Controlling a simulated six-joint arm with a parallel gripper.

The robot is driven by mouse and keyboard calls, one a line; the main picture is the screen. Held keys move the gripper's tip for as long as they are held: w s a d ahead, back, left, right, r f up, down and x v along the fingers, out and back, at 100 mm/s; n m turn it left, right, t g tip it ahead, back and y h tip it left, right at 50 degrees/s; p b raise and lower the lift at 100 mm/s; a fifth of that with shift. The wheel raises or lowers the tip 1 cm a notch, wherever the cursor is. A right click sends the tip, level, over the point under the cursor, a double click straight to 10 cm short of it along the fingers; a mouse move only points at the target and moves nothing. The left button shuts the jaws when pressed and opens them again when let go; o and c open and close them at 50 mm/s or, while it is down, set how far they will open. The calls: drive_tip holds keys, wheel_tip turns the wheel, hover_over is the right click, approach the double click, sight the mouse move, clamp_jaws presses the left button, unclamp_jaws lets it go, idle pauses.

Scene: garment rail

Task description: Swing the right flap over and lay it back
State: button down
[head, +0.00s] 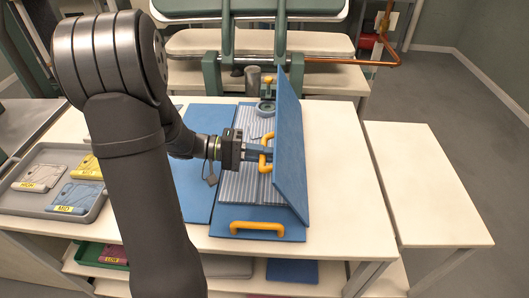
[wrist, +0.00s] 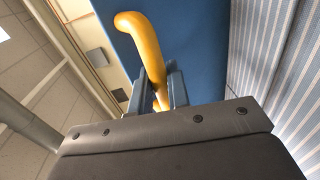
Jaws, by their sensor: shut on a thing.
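The right flap (head: 289,145) is a blue panel standing steeply up at the right side of the folding board, close to upright. Its yellow handle (head: 267,153) is on the side facing my gripper. My gripper (head: 262,152) is shut on this handle. In the wrist view the yellow handle (wrist: 143,45) passes between the two fingers, with the blue flap (wrist: 197,45) behind it. A grey-striped garment (head: 242,185) lies on the board left of the flap. The left flap (head: 195,180) lies flat. The lower flap (head: 262,216) lies flat, with a yellow handle (head: 257,228).
A grey tray (head: 50,205) with tagged folded garments stands at the left of the white table (head: 340,190). The table right of the flap is clear. A lower white bench (head: 425,180) stands empty farther right. A rail and copper pipe (head: 340,62) run behind.

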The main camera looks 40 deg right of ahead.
drive_tip(key=shift+a+f, duration=0.1)
drive_tip(key=shift+f, duration=0.2)
drive_tip(key=c, duration=1.5)
unclamp_jaws()
drive_tip(key=shift+w, duration=0.1)
drive_tip(key=shift+c, duration=0.2)
drive_tip(key=shift+o, duration=0.9)
drive_tip(key=shift+r, duration=0.15)
drive_tip(key=v, duration=1.7)
drive_tip(key=shift+w, duration=0.2)
drive_tip(key=shift+a, duration=0.15)
drive_tip(key=shift+s+d, duration=0.15)
drive_tip(key=shift+d, duration=0.25)
drive_tip(key=c, duration=0.4)
drive_tip(key=shift+o, duration=0.2)
drive_tip(key=x, duration=1.7)
drive_tip(key=shift+s+d+r, duration=0.1)
drive_tip(key=shift+s+r, duration=0.05)
